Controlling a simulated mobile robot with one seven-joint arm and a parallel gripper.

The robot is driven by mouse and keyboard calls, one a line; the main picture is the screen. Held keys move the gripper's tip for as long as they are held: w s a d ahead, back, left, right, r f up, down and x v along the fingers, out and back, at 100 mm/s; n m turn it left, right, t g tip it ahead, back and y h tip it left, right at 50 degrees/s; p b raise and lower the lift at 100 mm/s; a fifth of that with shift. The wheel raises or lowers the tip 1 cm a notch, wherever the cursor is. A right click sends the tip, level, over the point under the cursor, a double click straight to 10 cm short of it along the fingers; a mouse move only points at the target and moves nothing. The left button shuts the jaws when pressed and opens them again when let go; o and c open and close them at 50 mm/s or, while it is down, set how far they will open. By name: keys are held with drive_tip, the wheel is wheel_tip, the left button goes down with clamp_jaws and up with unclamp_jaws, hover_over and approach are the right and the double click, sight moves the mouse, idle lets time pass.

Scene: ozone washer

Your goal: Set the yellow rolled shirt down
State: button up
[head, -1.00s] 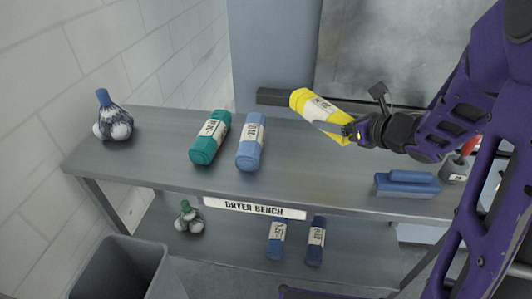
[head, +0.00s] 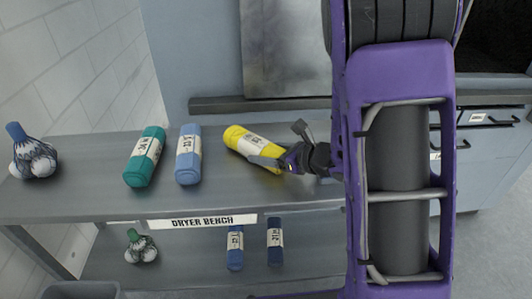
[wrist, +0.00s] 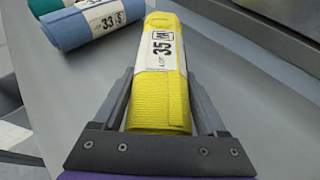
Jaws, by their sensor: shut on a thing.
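The yellow rolled shirt (head: 238,137) has a white paper band reading "LOT 35" in the wrist view (wrist: 162,95). My gripper (head: 268,162) is shut on it, with one finger along each side of the roll in the wrist view (wrist: 163,105). The roll is at the bench top (head: 85,205), to the right of the blue roll; whether it touches the surface I cannot tell for sure. My arm hides the right part of the bench in the head view.
A teal roll (head: 145,155) and a blue roll (head: 188,155) lie left of the yellow one. A net bag of white balls (head: 33,160) stands at the far left. Two blue rolls (head: 235,248) (head: 275,240) and another bag (head: 141,248) are on the lower shelf.

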drive_tip(key=shift+f, duration=0.1)
drive_tip(key=o, duration=1.5)
drive_tip(key=v, duration=1.2)
drive_tip(key=shift+p, duration=0.3)
